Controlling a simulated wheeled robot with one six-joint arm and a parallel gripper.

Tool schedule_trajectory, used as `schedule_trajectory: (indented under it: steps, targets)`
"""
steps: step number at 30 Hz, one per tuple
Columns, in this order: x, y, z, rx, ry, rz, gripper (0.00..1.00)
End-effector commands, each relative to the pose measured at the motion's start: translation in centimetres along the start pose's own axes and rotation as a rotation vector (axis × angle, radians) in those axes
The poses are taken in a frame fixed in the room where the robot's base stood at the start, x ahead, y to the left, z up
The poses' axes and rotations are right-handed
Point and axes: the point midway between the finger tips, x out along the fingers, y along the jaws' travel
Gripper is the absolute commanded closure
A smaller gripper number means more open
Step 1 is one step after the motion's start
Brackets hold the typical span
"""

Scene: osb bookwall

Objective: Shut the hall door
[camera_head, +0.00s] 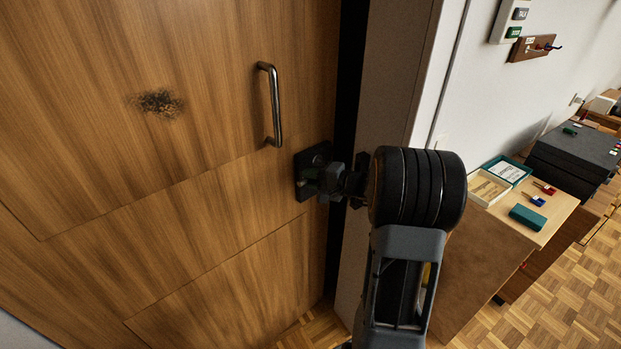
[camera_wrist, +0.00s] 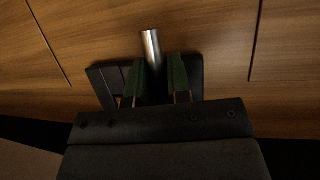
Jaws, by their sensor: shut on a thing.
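The hall door (camera_head: 190,110) is a wood-grained panel filling the left of the head view, with a dark smudge on it. A dark gap (camera_head: 350,90) runs along its right edge, beside the frame (camera_head: 392,80), so it looks ajar. A bar-shaped metal pull handle (camera_head: 275,105) is on the door above my gripper. My gripper (camera_head: 310,181) is at a dark square plate near the door's right edge. In the wrist view its fingers (camera_wrist: 157,85) are shut on a short metal door lever (camera_wrist: 151,48). The lever's lower part is hidden between the fingers.
Right of the frame is a white wall with a key rack (camera_head: 533,48). Below it stands a wooden cabinet (camera_head: 480,260) with an open box (camera_head: 488,188) and small items on top. A dark case (camera_head: 575,150) is farther right. Parquet floor (camera_head: 540,310) shows at lower right.

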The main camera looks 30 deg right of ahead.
Motion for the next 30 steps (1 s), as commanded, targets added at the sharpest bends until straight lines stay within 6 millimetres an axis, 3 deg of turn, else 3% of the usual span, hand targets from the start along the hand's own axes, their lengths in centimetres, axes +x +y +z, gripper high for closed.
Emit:
schedule_trajectory:
  steps: [8,18,30]
  targets:
    - [0.2,1.2,-0.1,-0.064,0.011,0.025,1.0]
    - [0.4,3.2,-0.5,-0.287,0.051,0.115,1.0]
    - [0.3,4.1,-1.1,-0.489,0.089,0.202,1.0]
